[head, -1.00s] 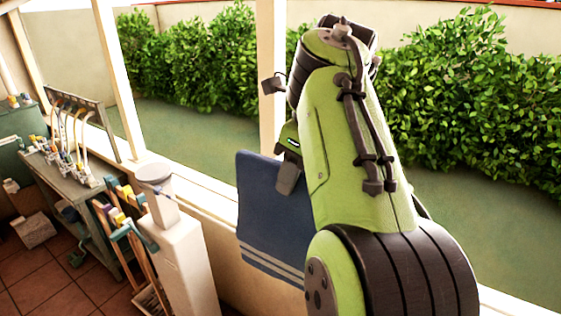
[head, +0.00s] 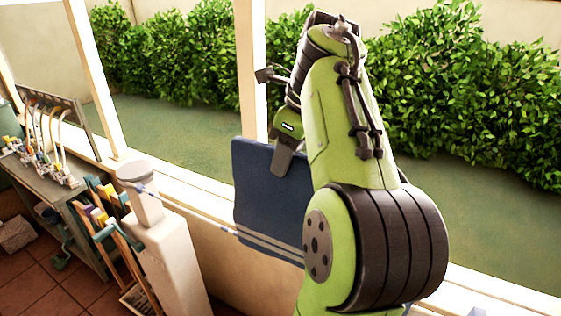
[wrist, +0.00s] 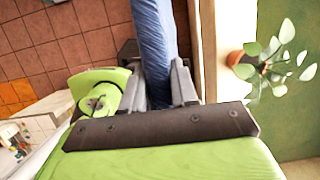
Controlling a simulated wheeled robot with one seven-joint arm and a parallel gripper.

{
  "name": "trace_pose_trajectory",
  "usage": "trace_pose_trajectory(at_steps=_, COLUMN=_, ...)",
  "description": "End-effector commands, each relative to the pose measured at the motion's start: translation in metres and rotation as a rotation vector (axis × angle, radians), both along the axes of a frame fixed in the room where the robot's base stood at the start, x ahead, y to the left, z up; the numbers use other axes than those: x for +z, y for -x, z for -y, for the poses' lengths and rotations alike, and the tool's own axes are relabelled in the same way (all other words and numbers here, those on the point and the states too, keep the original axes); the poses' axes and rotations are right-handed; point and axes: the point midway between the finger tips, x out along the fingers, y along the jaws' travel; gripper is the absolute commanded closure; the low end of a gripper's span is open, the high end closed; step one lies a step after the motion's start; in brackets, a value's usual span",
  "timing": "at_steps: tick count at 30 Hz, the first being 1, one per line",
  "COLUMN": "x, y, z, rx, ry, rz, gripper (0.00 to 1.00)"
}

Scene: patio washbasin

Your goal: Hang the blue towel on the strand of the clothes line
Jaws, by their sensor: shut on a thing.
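The blue towel (head: 257,190) hangs down from my gripper (head: 284,160) in the head view, with pale stripes near its lower edge. In the wrist view, the towel (wrist: 156,45) is pinched between the two fingers of my gripper (wrist: 158,85). My arm hides the towel's right side. A short, thin, pale blue piece (head: 226,230) shows just left of the towel's lower part. It may be part of the clothes line's strand, but I cannot tell whether the towel touches it.
A pale pillar (head: 168,255) with a round top stands left of the towel. A workbench (head: 50,180) with hoses and tools stands farther left. A white post (head: 250,70) and ledge lie behind the towel, with hedges beyond. A potted plant (wrist: 236,60) shows in the wrist view.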

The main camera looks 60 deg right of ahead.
Motion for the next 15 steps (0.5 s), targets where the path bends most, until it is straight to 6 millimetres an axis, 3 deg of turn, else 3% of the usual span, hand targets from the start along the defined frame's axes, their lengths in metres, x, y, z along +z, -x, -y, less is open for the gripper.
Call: trace_pose_trajectory(at_steps=15, x=-0.0008, y=-0.0009, z=0.009, rx=-0.002, ry=0.002, rz=-0.003, gripper=1.0)
